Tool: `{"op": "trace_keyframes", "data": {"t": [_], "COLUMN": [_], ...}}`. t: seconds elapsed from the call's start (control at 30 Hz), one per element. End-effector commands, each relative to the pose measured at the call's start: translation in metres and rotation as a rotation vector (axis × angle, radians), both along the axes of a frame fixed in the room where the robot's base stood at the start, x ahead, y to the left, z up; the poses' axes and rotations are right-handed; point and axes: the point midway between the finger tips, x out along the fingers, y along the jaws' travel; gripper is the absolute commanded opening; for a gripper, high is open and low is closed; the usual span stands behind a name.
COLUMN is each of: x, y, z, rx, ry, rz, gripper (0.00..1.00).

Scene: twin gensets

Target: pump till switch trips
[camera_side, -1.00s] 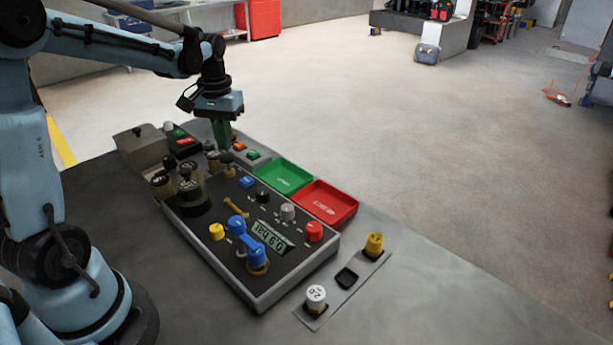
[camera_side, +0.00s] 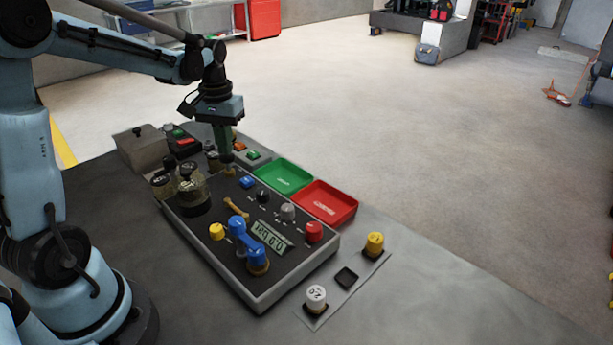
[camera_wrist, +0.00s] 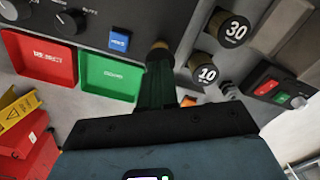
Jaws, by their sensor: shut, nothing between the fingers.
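My gripper (camera_side: 224,150) points down with its green fingers shut and nothing between them. The fingertips are at a small brass-coloured knob (camera_side: 227,158) at the panel's far end; I cannot tell whether they touch. In the wrist view the closed fingers (camera_wrist: 158,60) also end at this brass knob (camera_wrist: 160,45). The panel (camera_side: 290,275) has a small display (camera_side: 268,236), upside down in the side view, which seems to read 0.0 PSI. Blue valve-like parts (camera_side: 248,238) and a brass lever (camera_side: 236,207) sit beside it. I cannot tell which part is the switch.
Dark weights marked 10 (camera_wrist: 207,74) and 30 (camera_wrist: 234,30) stand close to the fingers. A green tray (camera_side: 284,177) and a red tray (camera_side: 325,201) line the panel's side. A white knob (camera_side: 316,296) and a yellow knob (camera_side: 375,242) stand on a plate nearby.

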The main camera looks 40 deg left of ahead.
Motion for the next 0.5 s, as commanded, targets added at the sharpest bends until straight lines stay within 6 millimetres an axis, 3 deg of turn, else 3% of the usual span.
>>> {"op": "trace_keyframes", "data": {"t": [0.5], "x": [0.000], "y": [0.000], "z": [-0.017], "rx": [0.000], "ry": [0.000], "rz": [0.000], "gripper": [0.00]}}
